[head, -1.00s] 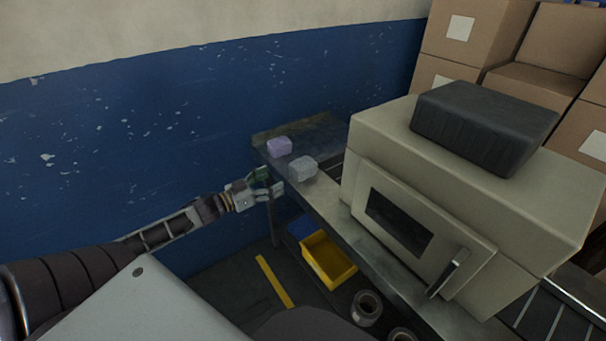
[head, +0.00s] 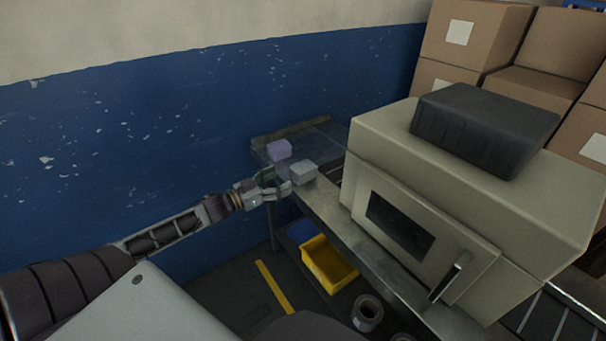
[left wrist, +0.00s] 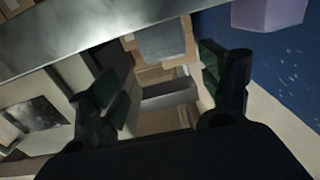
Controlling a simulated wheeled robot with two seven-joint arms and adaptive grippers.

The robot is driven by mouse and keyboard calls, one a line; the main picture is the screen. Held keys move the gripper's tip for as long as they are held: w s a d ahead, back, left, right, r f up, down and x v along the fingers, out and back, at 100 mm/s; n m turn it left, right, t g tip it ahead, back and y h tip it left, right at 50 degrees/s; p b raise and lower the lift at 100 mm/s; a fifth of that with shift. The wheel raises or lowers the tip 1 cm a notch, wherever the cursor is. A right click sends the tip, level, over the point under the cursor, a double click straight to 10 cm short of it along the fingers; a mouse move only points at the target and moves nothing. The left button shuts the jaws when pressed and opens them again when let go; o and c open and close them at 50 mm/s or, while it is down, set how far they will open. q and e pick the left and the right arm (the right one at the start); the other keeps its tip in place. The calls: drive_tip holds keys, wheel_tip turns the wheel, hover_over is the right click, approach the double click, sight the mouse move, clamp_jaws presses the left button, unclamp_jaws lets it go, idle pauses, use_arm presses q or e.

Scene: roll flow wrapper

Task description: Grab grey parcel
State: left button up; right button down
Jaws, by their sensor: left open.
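The grey parcel (head: 303,172) is a small block on the near left end of the metal table (head: 335,205). My left gripper (head: 283,184) is open, with its fingertips just left of and close to the parcel. I cannot tell whether they touch. In the left wrist view the grey parcel (left wrist: 162,40) shows between and beyond the two open fingers of the left gripper (left wrist: 165,85). A purple parcel (head: 279,149) lies behind the grey one; it also shows at the top right of the left wrist view (left wrist: 268,12). My right gripper is not in view.
The large beige wrapping machine (head: 430,205) stands on the table to the right, with a dark block (head: 485,125) on top. A yellow bin (head: 328,265) and tape rolls (head: 367,312) sit below. A blue wall (head: 150,150) rises behind the arm.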

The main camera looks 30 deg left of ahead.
sight(295, 172)
use_arm(q)
drive_tip(key=shift+x, duration=0.8)
drive_tip(key=shift+b+x, duration=0.4)
drive_tip(key=shift+x, duration=0.55)
drive_tip(key=shift+w+d, duration=0.25)
drive_tip(key=shift+w, duration=0.35)
drive_tip(key=shift+w+d, duration=0.15)
drive_tip(key=shift+w, duration=0.3)
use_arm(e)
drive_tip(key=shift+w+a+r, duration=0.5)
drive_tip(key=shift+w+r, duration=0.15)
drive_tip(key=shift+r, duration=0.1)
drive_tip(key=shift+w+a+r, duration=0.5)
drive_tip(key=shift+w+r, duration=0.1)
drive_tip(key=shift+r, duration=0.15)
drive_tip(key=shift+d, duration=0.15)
use_arm(q)
drive_tip(key=shift+w+b, duration=0.2)
drive_tip(key=shift+b, duration=0.1)
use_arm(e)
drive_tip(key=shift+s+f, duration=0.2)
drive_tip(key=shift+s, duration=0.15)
